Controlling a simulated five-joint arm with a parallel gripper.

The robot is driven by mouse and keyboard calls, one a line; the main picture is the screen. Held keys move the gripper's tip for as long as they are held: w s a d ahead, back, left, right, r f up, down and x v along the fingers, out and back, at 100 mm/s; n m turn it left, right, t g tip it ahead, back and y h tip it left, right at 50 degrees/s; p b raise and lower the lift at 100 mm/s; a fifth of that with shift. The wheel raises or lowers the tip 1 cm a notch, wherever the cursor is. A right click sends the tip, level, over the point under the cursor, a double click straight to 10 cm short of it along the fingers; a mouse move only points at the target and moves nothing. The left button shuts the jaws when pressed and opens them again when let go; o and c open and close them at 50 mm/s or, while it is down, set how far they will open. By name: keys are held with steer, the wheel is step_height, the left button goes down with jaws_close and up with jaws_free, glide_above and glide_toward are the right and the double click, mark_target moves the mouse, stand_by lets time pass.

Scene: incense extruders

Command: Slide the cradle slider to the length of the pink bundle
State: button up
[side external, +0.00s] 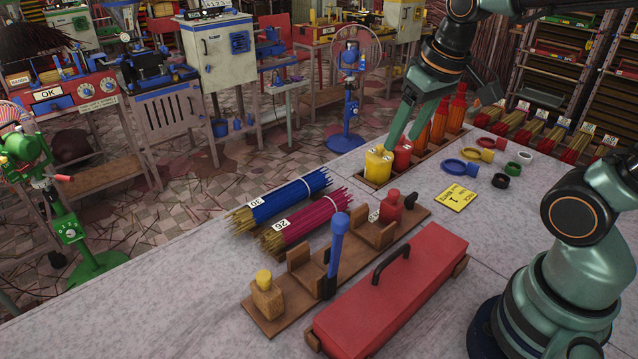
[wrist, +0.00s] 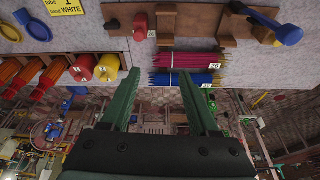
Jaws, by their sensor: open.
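The pink bundle (side external: 308,220), tagged 26, lies on the table beside the wooden cradle (side external: 350,268); it also shows in the wrist view (wrist: 185,60). The cradle has several wooden uprights. A tall blue-topped handle (side external: 337,245) stands at its middle, and a block with a yellow knob (side external: 266,290) is at its near left end. I cannot tell for sure which part is the slider. My gripper (side external: 401,142) is open and empty, above or close to the yellow and red canisters, away from the cradle; its fingers also show in the wrist view (wrist: 158,75).
A blue bundle (side external: 291,195), tagged 30, lies beside the pink one. A red box (side external: 395,290) with a black handle sits in front of the cradle. The yellow canister (side external: 378,166) and red canister (side external: 402,156) stand in a rack. The table's left front is clear.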

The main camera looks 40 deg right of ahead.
mark_target(394, 191)
steer(key=w+d+f+m+g, duration=0.2)
steer(key=w+d+f+g, duration=0.2)
steer(key=d, duration=0.1)
steer(key=f, duration=1.2)
steer(key=shift+s+d, duration=0.1)
steer(key=shift+d, duration=0.1)
steer(key=shift+c, duration=0.3)
jaws_close()
steer(key=shift+r, duration=0.1)
stand_by(0.7)
